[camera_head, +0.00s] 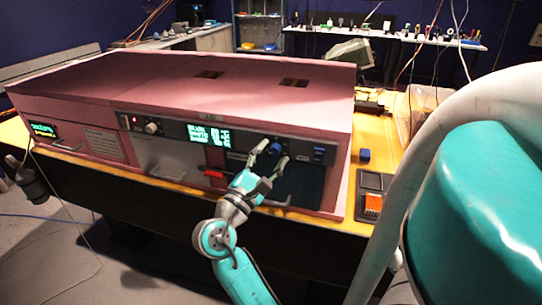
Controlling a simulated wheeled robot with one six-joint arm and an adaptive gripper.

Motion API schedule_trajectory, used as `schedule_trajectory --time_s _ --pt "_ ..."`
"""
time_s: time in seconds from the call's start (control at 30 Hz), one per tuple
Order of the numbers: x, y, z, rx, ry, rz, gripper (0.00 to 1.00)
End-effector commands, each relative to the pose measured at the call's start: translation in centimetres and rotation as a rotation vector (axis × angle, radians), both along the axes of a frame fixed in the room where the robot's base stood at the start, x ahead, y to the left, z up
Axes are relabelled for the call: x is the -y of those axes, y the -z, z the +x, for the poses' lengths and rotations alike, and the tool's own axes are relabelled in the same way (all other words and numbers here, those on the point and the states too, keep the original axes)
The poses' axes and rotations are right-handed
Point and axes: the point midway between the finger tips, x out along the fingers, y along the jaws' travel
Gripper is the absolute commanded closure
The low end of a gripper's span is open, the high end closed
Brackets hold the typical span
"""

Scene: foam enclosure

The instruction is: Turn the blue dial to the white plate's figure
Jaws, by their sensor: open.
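A blue dial (275,148) shows on the front panel of the pink enclosure (200,90), right of the centre. My gripper (270,153) is open in front of it, with one fingertip on each side of the dial as seen from here. I cannot tell whether the fingers touch it. The dial's pointer is too small to read.
A red handle (213,174) sticks out left of my gripper. A white knob (152,127) is farther left. A blue block (364,155) and a dark tray (369,182) with an orange item lie on the yellow table (395,133) to the right.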

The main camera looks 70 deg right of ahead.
Motion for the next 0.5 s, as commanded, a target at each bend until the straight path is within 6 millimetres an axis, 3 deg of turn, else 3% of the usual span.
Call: schedule_trajectory --time_s 0.3,0.37,0.5 --pt "0.19 -0.08 -0.04 0.000 0.000 0.000 0.46" --pt "0.19 -0.08 -0.04 0.000 0.000 0.000 0.59" --pt "0.18 -0.07 -0.05 0.000 0.000 0.000 0.94"
